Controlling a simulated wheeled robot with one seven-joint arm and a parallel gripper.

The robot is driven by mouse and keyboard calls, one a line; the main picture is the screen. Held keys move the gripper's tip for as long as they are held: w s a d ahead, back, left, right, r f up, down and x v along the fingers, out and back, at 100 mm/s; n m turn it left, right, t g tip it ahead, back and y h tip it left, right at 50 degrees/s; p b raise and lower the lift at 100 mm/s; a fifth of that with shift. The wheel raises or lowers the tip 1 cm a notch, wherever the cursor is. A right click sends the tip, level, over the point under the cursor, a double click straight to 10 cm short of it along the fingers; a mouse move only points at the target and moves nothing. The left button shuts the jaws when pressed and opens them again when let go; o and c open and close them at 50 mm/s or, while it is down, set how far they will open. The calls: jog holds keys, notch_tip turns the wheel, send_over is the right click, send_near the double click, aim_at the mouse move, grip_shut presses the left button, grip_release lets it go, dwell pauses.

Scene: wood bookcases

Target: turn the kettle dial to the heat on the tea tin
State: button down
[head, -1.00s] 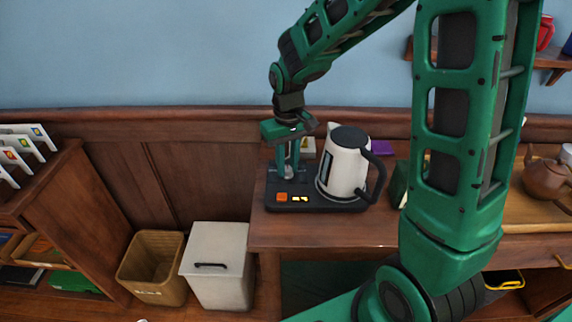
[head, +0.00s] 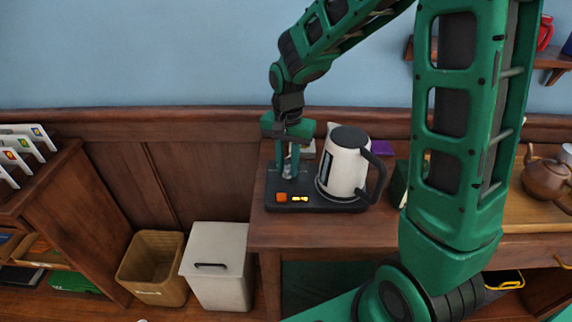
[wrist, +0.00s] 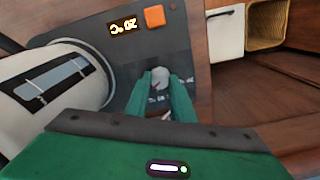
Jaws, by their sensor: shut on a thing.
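The white kettle (head: 345,165) with a black lid and handle stands on the right part of its black base (head: 275,208). The base carries an orange button (head: 281,197) and a lit yellow display (head: 300,198). My gripper (head: 290,172) points down over the left rear of the base. In the wrist view my gripper (wrist: 162,92) is shut on the pale grey dial (wrist: 160,76), one finger on each side. The display (wrist: 123,26) is upside down there and hard to read. A dark green box (head: 398,182), perhaps the tea tin, is partly behind my arm; no marking is legible.
The base sits near the left end of a wooden desk (head: 325,232). A purple item (head: 382,147) lies behind the kettle. A brown teapot (head: 545,178) stands at the right. A wicker basket (head: 152,262) and a white lidded bin (head: 217,270) stand on the floor at left.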

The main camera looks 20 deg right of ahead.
aim_at(287, 168)
jog(key=shift+w+r+m, duration=0.15)
jog(key=shift+w+m, duration=0.1)
jog(key=shift+m, duration=0.45)
jog(key=c, duration=1.6)
grip_release()
jog(key=shift+c, duration=0.2)
jog(key=shift+o, duration=0.6)
jog(key=shift+s, duration=0.1)
notch_tip(287, 168, up, 11)
jog(key=shift+f, duration=0.2)
